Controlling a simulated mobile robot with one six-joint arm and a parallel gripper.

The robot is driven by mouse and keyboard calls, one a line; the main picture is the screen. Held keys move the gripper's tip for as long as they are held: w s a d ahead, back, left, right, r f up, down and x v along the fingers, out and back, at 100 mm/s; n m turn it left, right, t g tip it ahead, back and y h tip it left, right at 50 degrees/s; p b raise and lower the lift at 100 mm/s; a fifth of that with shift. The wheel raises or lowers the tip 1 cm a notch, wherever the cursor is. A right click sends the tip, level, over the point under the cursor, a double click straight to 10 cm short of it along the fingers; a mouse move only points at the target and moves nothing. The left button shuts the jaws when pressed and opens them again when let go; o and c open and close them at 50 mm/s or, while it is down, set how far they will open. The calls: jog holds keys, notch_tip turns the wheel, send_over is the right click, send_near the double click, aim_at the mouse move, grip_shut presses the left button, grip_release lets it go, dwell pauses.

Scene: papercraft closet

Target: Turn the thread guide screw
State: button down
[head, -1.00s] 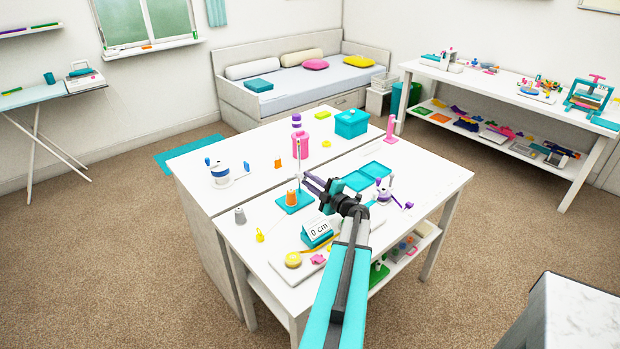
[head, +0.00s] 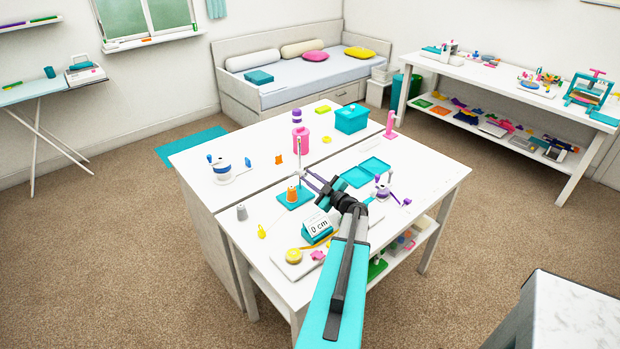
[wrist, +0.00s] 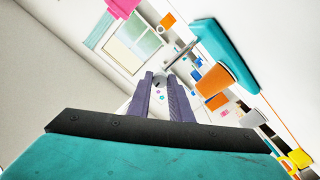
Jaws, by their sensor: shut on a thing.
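My gripper (head: 308,178) reaches to the stand with the orange spool on the table. In the wrist view its two purple fingers (wrist: 166,98) are shut on a small round grey knob (wrist: 160,81), which looks like the thread guide screw. The screw cannot be made out in the head view. The stand has a teal base (head: 304,199), an orange spool (head: 292,194) and a thin upright grey rod (head: 299,158). In the wrist view the orange spool (wrist: 214,86), teal base (wrist: 222,52) and rod (wrist: 181,56) lie right of the fingertips.
A display reading 0 cm (head: 318,227) stands nearer on the table. A grey thimble-shaped piece (head: 241,212) is left of the stand. Flat teal trays (head: 358,177) and a small white and purple device (head: 382,190) are to the right. A pink canister (head: 300,140) stands behind.

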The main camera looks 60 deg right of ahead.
jog(key=c, duration=1.6)
grip_release()
jog(key=b+v, duration=0.4)
jog(key=v, duration=1)
jog(key=shift+w, duration=0.1)
